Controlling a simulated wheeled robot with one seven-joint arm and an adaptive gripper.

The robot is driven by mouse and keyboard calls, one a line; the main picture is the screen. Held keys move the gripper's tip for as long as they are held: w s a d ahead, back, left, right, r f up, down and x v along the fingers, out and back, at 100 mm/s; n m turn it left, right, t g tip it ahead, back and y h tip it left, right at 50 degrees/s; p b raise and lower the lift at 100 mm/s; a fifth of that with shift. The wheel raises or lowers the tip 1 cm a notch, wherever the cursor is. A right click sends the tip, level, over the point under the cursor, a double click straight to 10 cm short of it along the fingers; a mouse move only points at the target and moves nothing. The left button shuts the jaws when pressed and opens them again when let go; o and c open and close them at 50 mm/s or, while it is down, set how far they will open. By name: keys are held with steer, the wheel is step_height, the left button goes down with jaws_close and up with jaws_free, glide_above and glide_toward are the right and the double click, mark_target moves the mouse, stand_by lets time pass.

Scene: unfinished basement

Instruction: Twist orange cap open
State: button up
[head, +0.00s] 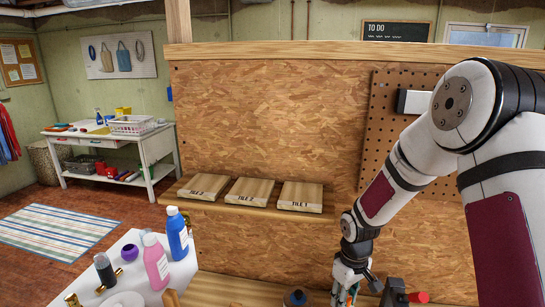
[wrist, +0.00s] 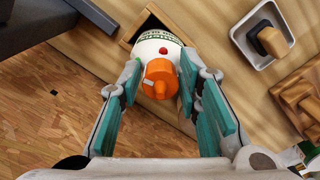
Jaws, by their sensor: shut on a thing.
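A white bottle (wrist: 155,44) with green print and a red dot shows in the wrist view, its orange cap (wrist: 160,80) pointing towards the camera. Gaps show between the fingers and the cap's sides.
A grey tray (wrist: 241,36) and wooden blocks (wrist: 303,98) lie to the right in the wrist view. Three wooden tiles (head: 248,190) rest on a ledge. A blue bottle (head: 178,236) and a pink bottle (head: 155,264) stand on a white table at left.

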steer(key=n, duration=0.4)
steer(key=shift+s+f+n, duration=0.2)
steer(key=shift+s+n, duration=0.05)
steer(key=shift+n, duration=0.15)
steer(key=shift+c, duration=0.2)
steer(key=shift+n, duration=0.6)
steer(key=n, duration=0.4)
steer(key=shift+p, duration=0.35)
steer(key=shift+c, duration=0.6)
steer(key=shift+n, duration=0.8)
steer(key=o, duration=0.4)
steer(key=shift+n, duration=0.5)
steer(key=o, duration=0.4)
steer(key=shift+w, duration=0.1)
steer(key=shift+o, duration=0.3)
steer(key=shift+r, duration=0.1)
